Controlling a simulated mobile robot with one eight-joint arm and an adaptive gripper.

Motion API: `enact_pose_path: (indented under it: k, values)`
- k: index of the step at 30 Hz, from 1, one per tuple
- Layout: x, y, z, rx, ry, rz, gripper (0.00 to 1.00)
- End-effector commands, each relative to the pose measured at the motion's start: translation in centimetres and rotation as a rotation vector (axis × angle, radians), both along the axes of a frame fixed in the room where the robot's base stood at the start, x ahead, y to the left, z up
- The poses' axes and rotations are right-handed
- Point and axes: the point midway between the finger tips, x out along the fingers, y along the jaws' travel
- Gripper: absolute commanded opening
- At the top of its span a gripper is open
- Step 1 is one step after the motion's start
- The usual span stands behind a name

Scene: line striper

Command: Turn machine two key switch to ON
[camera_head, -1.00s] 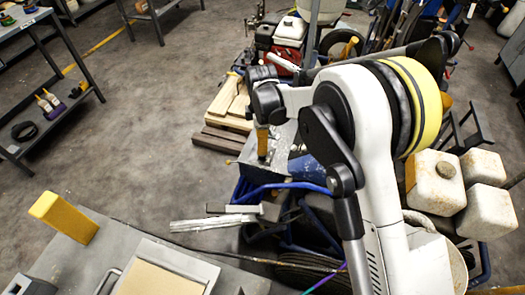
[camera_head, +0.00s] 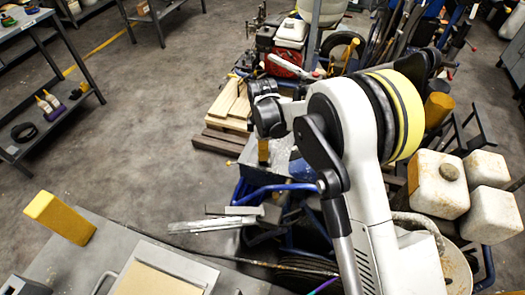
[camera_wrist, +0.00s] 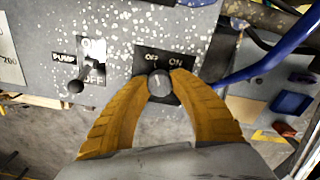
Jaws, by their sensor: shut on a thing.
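The key switch (camera_wrist: 159,84) shows in the wrist view as a round grey knob on a black plate (camera_wrist: 150,55) marked OFF and ON. The plate is on a grey, white-speckled panel (camera_wrist: 125,25). My gripper (camera_wrist: 160,85) has its two yellow-brown curved fingers closed on the knob, one at each side. The mark on the knob is too small to read surely, so I cannot tell its exact position. In the head view my arm hides most of the panel and the gripper's fingertips.
Left of the switch is a pump lever (camera_wrist: 77,86) with its own ON/OFF plate. A blue tube (camera_wrist: 270,55) runs at the right. In the head view, lumber (camera_head: 232,98), a red engine (camera_head: 285,60) and white tanks (camera_head: 438,183) stand around my arm. Open floor lies at the left.

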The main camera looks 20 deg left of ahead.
Motion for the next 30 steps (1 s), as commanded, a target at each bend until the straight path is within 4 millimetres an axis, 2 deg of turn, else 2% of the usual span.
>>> enact_pose_path:
  k: [11, 30]
  values:
    - [0.01, 0.0, 0.0, 0.0, 0.0, -0.122, 0.0]
    - [0.01, 0.02, 0.01, 0.0, 0.0, -0.699, 0.0]
